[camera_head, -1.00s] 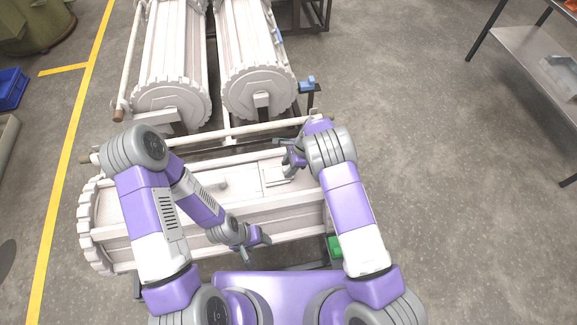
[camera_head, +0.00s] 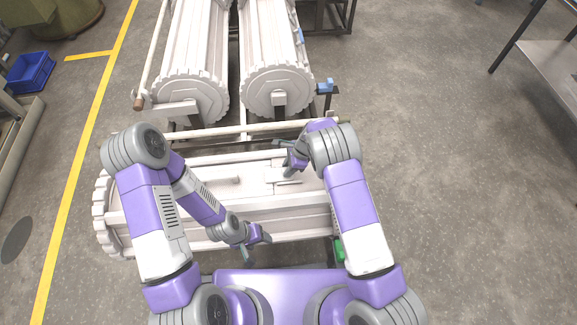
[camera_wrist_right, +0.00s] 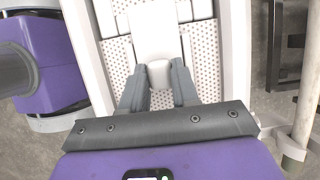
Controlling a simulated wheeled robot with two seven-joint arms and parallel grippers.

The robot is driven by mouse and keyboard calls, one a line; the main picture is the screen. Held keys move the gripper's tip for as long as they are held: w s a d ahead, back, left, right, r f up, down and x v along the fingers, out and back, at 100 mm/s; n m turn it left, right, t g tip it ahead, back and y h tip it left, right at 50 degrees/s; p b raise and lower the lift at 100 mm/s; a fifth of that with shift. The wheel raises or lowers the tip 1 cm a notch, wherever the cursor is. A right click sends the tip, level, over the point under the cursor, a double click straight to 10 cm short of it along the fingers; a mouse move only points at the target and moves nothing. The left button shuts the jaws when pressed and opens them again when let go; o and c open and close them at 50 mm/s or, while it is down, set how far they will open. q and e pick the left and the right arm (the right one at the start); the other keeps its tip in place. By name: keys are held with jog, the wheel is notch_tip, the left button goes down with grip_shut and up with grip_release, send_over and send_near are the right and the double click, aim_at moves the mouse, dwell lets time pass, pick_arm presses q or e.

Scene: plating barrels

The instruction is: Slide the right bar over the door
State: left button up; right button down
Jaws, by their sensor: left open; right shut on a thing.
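A white barrel (camera_head: 180,238) lies across the front in the head view, with a pale door panel (camera_head: 200,195) along its top. My right gripper (camera_head: 290,160) is over the right part of the barrel top. In the right wrist view its fingers (camera_wrist_right: 159,85) are shut on the rounded white end of the right bar (camera_wrist_right: 160,72). The bar runs away from the fingers over perforated panels; how far it covers the door is hard to tell. A short light handle (camera_head: 225,180) shows left of it. My left gripper (camera_head: 257,240) is open and empty at the barrel's near side.
Two more white barrels (camera_head: 192,70) stand behind. A light rail (camera_head: 225,131) runs between them and the front barrel. A metal table (camera_head: 550,75) is at the right and a blue crate (camera_head: 30,72) at the far left. The floor on the right is clear.

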jog(key=c, duration=0.8)
grip_release()
jog(key=shift+a+f, duration=0.1)
jog(key=shift+a, duration=0.1)
jog(key=shift+c, duration=0.2)
jog(key=p+v, duration=0.2)
jog(key=v, duration=0.5)
jog(key=shift+d+r, duration=0.2)
jog(key=shift+r, duration=0.05)
